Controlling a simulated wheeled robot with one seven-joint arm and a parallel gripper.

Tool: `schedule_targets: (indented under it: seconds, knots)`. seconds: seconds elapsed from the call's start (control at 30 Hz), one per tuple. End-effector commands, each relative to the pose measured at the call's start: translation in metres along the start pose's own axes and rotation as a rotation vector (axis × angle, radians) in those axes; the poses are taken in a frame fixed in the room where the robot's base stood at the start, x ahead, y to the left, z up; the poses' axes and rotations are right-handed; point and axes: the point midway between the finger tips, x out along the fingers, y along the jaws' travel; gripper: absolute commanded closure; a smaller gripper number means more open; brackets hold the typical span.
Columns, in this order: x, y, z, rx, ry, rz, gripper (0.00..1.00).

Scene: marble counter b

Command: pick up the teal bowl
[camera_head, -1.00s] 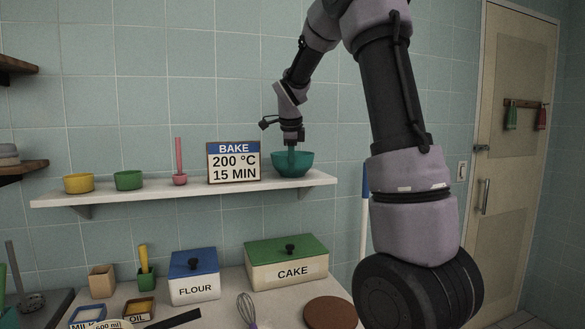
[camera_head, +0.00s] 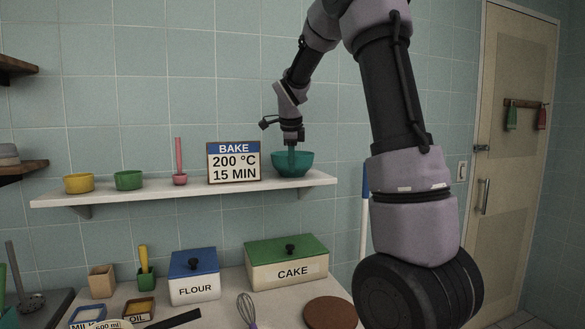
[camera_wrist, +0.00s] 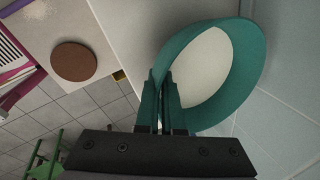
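The teal bowl (camera_head: 300,164) stands upright at the right end of the white wall shelf, beside the bake sign. I cannot tell whether its base touches the shelf. My gripper (camera_head: 291,160) points down at the bowl's near-left rim. The gripper looks shut on the rim.
The bake sign (camera_head: 234,162) stands close to the bowl's left on the shelf (camera_head: 120,196). The cake box (camera_head: 287,264) and flour box (camera_head: 194,279) stand on the counter below.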

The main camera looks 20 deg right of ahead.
Motion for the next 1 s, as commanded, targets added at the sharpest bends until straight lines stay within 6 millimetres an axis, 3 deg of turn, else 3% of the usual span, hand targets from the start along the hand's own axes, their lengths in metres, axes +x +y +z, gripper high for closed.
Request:
schedule_targets:
  seconds: [0.47, 1.0]
  knots:
    - [-0.009, -0.004, 0.0, 0.0, -0.001, -0.003, 1.0]
    - [-0.057, -0.022, 0.0, 0.0, -0.001, -0.003, 1.0]
